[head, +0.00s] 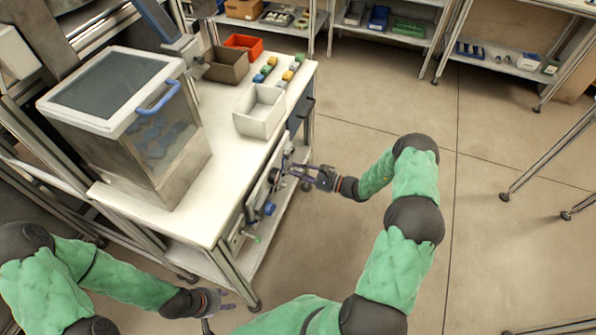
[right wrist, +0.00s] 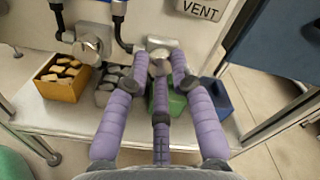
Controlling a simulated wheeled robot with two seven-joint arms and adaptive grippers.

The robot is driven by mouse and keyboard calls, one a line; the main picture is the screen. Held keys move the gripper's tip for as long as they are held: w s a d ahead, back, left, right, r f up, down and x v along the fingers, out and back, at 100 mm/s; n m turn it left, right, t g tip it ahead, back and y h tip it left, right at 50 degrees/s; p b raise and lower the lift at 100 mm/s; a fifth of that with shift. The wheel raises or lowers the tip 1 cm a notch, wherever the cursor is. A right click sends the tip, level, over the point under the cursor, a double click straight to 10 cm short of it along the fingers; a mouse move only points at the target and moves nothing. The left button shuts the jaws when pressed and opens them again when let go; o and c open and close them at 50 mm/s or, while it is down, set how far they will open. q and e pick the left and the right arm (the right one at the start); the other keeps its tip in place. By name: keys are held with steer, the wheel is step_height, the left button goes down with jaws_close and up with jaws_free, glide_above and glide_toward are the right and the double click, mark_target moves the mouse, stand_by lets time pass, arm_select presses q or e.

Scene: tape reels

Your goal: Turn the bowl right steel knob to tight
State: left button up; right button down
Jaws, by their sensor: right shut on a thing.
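A steel knob (right wrist: 160,54) sits on the panel in the right wrist view, between the purple fingertips of my right gripper (right wrist: 161,68), which is shut on it. In the head view my right gripper (head: 283,174) reaches the front panel (head: 262,192) of the bench from the right, and its fingers hide most of the knob. A second steel knob (right wrist: 94,46) is to the left of it in the right wrist view, apart from the fingers. My left gripper (head: 222,303) is low at the bottom of the head view, empty, with its fingers spread.
A VENT label (right wrist: 199,9) is above and right of the gripped knob. Below the panel are a yellow bin (right wrist: 62,82), a green bin (right wrist: 172,103) and a blue bin (right wrist: 212,97). A lidded container (head: 130,125) and a white bin (head: 260,111) stand on the bench.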

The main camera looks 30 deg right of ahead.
steer(key=shift+m, duration=0.5)
steer(key=m+p, duration=0.2)
steer(key=m, duration=0.7)
steer(key=shift+f, duration=0.1)
steer(key=shift+m, duration=0.3)
stand_by(0.4)
steer(key=c, duration=1.1)
jaws_free()
steer(key=shift+o, duration=0.2)
steer(key=v, duration=1.2)
